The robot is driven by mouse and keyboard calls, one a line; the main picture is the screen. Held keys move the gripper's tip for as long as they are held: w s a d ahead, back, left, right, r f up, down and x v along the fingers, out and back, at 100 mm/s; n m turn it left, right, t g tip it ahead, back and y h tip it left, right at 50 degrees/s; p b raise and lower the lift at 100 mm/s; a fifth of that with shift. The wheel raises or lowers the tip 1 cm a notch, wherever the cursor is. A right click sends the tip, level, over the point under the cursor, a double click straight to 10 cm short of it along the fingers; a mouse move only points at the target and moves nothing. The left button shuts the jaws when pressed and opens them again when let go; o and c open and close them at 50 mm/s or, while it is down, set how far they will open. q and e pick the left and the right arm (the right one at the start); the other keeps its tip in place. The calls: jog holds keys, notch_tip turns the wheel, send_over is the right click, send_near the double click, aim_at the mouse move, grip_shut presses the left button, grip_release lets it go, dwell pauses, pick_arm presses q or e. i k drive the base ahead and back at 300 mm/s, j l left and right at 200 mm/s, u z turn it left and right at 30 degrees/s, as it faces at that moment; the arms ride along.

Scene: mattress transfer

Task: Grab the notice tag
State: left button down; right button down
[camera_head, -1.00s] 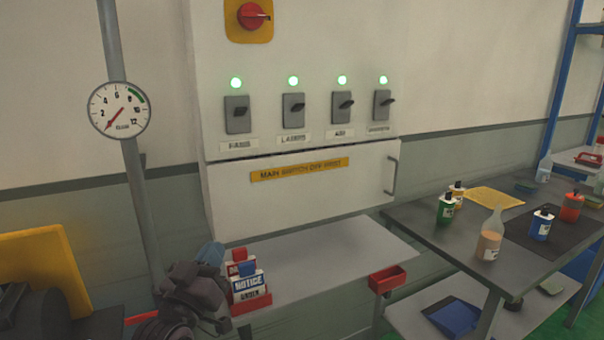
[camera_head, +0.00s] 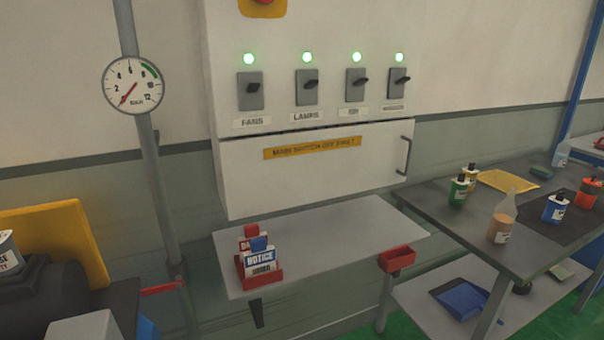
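The notice tag (camera_head: 261,263) is white with a blue NOTICE band and a blue grip on top. It stands upright in the front of a small red holder (camera_head: 276,277). A red and white tag (camera_head: 244,241) stands behind it, partly hidden; only the start of its word shows. The holder sits near the left end of a grey shelf (camera_head: 335,238) below the white cabinet. Neither of my grippers is in view, and nothing touches the notice tag.
A red bin (camera_head: 397,259) hangs at the shelf's front right. The cabinet (camera_head: 320,180) stands behind the shelf. A pipe with a gauge (camera_head: 133,85) rises at left. A dark table (camera_head: 455,222) with bottles stands at right. The shelf right of the holder is clear.

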aim_at(260, 259)
jog(key=i+l, duration=0.3)
jog(key=i+l+u, duration=0.15)
jog(key=u, duration=0.25)
jog(key=i+l+u, duration=0.1)
jog(key=l+u, duration=0.25)
jog(key=j, duration=0.1)
